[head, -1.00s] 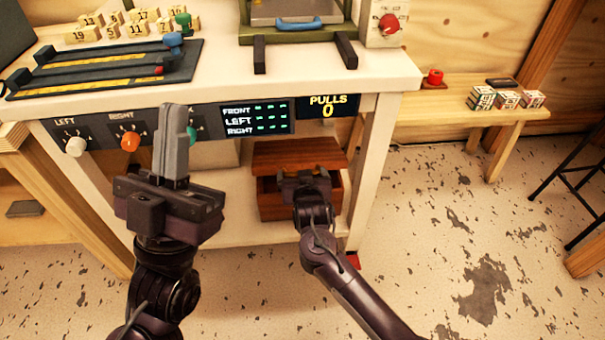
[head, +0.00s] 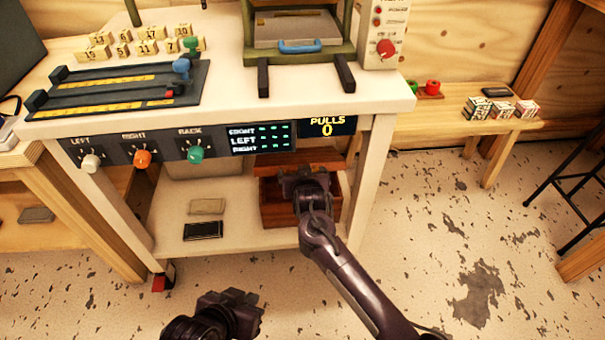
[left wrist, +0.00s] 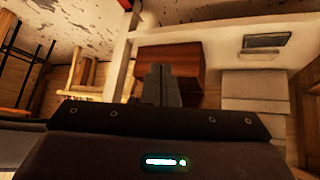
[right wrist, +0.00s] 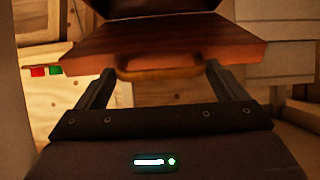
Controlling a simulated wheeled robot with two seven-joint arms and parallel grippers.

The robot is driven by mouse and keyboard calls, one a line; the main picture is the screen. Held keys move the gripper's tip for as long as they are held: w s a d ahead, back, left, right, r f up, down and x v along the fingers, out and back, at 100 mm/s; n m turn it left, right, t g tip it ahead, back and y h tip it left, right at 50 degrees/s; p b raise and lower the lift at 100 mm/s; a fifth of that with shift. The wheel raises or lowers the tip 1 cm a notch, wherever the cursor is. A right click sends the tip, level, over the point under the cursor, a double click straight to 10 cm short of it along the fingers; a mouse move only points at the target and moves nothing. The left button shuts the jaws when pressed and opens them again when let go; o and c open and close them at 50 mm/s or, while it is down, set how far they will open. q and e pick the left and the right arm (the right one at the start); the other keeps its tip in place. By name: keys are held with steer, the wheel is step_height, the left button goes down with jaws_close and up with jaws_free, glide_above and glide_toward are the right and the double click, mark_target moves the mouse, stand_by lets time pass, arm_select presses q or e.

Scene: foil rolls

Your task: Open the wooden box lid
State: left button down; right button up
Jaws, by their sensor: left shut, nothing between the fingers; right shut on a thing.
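The wooden box (head: 271,214) stands on the white lower shelf under the bench, and its lid (head: 328,160) is raised at the back. A dark red inside shows in the head view, partly hidden by my right gripper (head: 305,182). In the right wrist view the lid (right wrist: 165,42) is a tilted brown slab with a brass handle (right wrist: 160,72). My right gripper (right wrist: 160,70) is shut on that handle. My left gripper (head: 238,305) is low at the bottom of the head view, away from the box. In the left wrist view its fingers (left wrist: 160,70) are shut and empty, with the box (left wrist: 188,62) beyond them.
The bench top (head: 225,100) is over the box, with a knob panel (head: 140,150) on its front edge. A bench leg (head: 373,175) is close to the box's right. Two flat items, one dark (head: 203,230), lie on the shelf to its left.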

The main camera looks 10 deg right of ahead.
mark_target(304, 163)
arm_select(q)
steer(key=shift+s+a+f+g+y+p, duration=0.4)
steer(key=shift+s+a+g, duration=0.2)
steer(key=shift+s, duration=0.1)
steer(key=shift+s+a+f+g+y+p, duration=0.3)
steer(key=shift+s+a+f+g+p, duration=0.1)
steer(key=shift+s+a+g, duration=0.25)
arm_select(e)
steer(key=shift+w+d+r, duration=0.25)
steer(key=shift+w+r, duration=0.6)
steer(key=shift+r, duration=0.3)
arm_select(q)
steer(key=shift+s, duration=0.15)
steer(key=shift+f, duration=0.1)
arm_select(e)
steer(key=o, duration=1.1)
steer(key=shift+s, duration=0.25)
arm_select(q)
steer(key=a+p, duration=0.1)
steer(key=a+g, duration=0.1)
steer(key=s+a+y+p, duration=0.1)
steer(key=shift+a+r+n+g+p, duration=0.1)
steer(key=shift+r+n+g+p, duration=0.15)
steer(key=shift+r+n+p, duration=0.15)
arm_select(e)
steer(key=v, duration=0.7)
